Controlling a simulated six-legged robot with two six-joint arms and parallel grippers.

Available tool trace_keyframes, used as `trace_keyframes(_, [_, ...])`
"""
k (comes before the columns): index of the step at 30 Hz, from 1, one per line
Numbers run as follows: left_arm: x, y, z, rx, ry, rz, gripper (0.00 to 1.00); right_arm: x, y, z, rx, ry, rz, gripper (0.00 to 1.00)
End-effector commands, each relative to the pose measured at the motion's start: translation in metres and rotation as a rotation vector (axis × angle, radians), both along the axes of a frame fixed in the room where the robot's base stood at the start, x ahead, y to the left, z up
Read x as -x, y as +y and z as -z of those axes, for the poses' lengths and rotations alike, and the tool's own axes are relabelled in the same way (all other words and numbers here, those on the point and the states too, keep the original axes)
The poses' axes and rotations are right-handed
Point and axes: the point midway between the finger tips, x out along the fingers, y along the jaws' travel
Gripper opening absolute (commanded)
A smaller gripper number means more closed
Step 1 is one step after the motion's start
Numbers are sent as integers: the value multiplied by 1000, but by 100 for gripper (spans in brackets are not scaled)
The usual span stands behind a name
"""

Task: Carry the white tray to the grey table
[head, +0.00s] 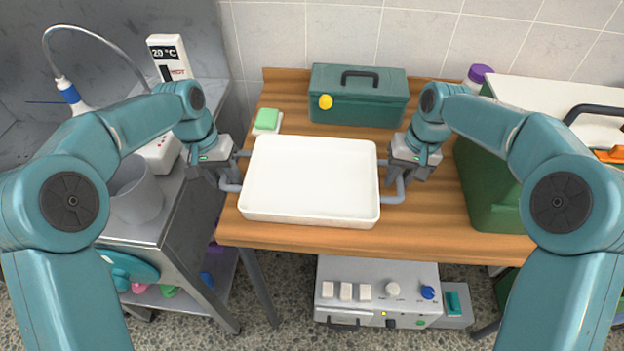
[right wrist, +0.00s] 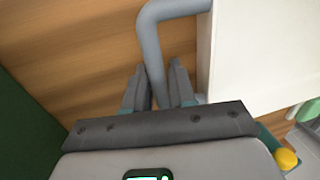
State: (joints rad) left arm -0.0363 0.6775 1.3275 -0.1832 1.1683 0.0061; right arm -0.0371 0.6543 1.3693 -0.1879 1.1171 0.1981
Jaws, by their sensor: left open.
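The white tray (head: 312,180) lies on the wooden table (head: 400,235), with a grey bar handle at each short end. My left gripper (head: 232,177) is open at the left handle (head: 230,185). My right gripper (head: 398,178) is at the right handle (head: 395,197). In the right wrist view its fingers (right wrist: 157,88) lie on both sides of the handle (right wrist: 152,45); whether they press on it is unclear. The tray looks empty. A grey metal table (head: 150,232) stands to the left of the wooden one.
A green toolbox (head: 358,98) stands behind the tray, and a green sponge on a dish (head: 267,120) at its back left. A large green box (head: 485,185) is at the right. The grey table holds a grey pot (head: 136,190); its front strip looks bare.

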Motion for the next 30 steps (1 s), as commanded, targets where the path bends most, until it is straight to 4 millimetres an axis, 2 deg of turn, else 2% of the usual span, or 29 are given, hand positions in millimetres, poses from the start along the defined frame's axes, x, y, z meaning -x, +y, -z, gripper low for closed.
trace_keyframes(8, [0, 0, 1, 0, -1, 0, 41, 0, 0, 1, 0, 0, 0, 25])
trace_keyframes(9, [0, 0, 1, 0, 0, 0, 35, 0, 0, 1, 0, 0, 0, 18])
trace_keyframes(11, [0, 0, 1, 0, 0, 0, 15, 0, 0, 1, 0, -1, 0, 0])
trace_keyframes(12, [0, 0, 1, 0, 0, 0, 2, 0, 0, 1, 0, -1, 0, 0])
trace_keyframes(13, [0, 0, 1, 0, 0, 0, 0, 0, 0, 1, 0, -1, 1, 0])
trace_keyframes(23, [0, 0, -3, 0, -2, 0, 0, 0, 0, -3, 0, -3, 2, 0])
trace_keyframes(30, [0, 0, -24, -1, -2, 1, 0, -1, 0, -24, 0, -3, 3, 0])
